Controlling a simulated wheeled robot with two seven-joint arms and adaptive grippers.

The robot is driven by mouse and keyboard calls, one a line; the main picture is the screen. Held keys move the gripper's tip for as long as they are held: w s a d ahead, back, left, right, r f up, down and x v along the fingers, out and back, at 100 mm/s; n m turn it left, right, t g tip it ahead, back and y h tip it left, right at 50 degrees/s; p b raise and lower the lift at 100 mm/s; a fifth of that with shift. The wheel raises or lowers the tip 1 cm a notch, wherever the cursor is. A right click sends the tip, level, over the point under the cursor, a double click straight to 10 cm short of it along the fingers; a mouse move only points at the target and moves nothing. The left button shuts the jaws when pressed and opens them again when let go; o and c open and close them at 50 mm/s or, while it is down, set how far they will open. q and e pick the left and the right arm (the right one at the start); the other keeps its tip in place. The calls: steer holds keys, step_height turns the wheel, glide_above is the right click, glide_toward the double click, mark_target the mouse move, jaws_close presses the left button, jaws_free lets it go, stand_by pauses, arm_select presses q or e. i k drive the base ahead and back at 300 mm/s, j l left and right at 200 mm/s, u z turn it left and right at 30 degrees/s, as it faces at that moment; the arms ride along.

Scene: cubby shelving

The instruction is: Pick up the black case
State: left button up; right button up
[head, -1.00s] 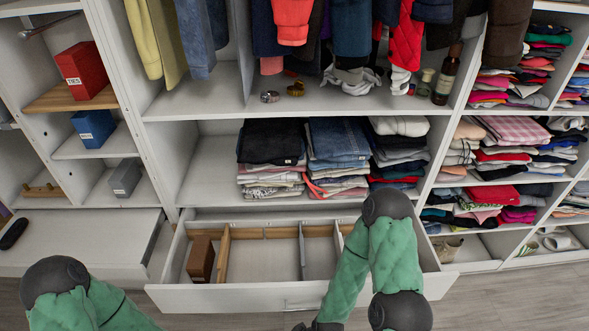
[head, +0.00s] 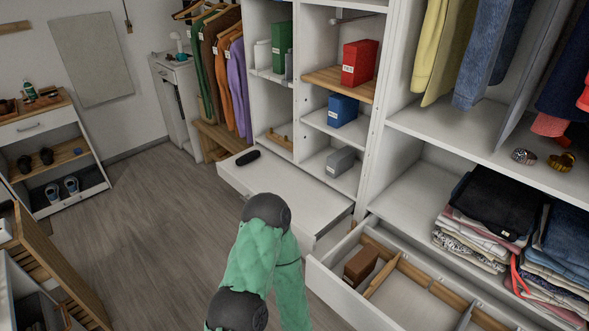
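The black case (head: 247,157) is a small, dark, rounded, elongated item in the head view. It lies on the far left end of the low white drawer unit's top (head: 290,190), in front of the cubbies. One of my arms, in a green sleeve with dark joints, rises from the bottom middle, nearer than the case and apart from it in the picture. Neither gripper shows in this view, so I cannot see whether they are open or shut.
An open white drawer (head: 340,292) with a brown box (head: 360,265) juts out at the lower right. Grey, blue and red boxes stand in the cubbies. A shoe rack (head: 48,150) stands at the left. The wooden floor (head: 140,220) between is clear.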

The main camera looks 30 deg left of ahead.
mark_target(248, 157)
steer(key=u, duration=0.4)
steer(key=l+u, duration=0.15)
steer(key=u, duration=0.6)
steer(key=l+u, duration=0.15)
steer(key=u, duration=0.25)
steer(key=i+j, duration=0.2)
steer(key=i, duration=0.25)
steer(key=i+j+u, duration=0.1)
steer(key=i, duration=0.4)
steer(key=j, duration=0.1)
